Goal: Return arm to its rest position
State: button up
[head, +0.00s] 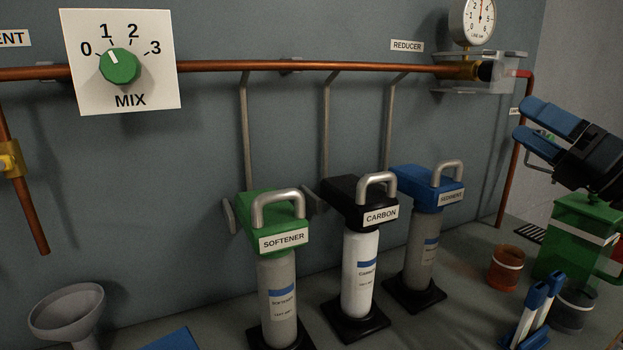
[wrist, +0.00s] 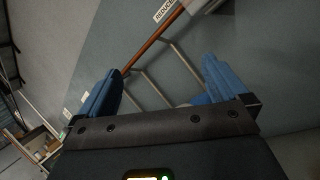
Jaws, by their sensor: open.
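My gripper (head: 537,137) is at the right edge of the head view, raised above the green jug. Its two blue fingers point left and are apart, with nothing between them. In the wrist view my gripper (wrist: 162,92) also shows its blue fingers spread, with the wall and copper pipe beyond. The rest of my arm is mostly out of the head view.
Softener (head: 278,285), carbon (head: 359,275) and sediment (head: 424,247) filter units stand along the wall. A copper pipe (head: 300,66) and reducer valve (head: 465,70) are on the wall.

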jog(key=s+a+f+m+t+h, duration=0.3)
jog(key=s+a+f+m+h, duration=0.4)
jog(key=s+f+m, duration=0.5)
jog(key=s+a+f+m+t+h, duration=0.3)
jog(key=s+a+f+m+h, duration=0.35)
jog(key=m, duration=0.85)
jog(key=s+a+f+m+g, duration=0.1)
jog(key=s+f+m+g, duration=0.2)
jog(key=s, duration=0.6)
jog(key=s+a+f+m+g, duration=0.1)
jog(key=s+f+m+g, duration=0.2)
jog(key=s, duration=0.6)
jog(key=s+a+f+m+g, duration=0.1)
jog(key=s+f+m+g, duration=0.2)
jog(key=s+f, duration=0.4)
jog(key=s+g+y, duration=0.1)
jog(key=s, duration=0.1)
jog(key=shift+s, duration=0.3)
jog(key=shift+a, duration=0.1)
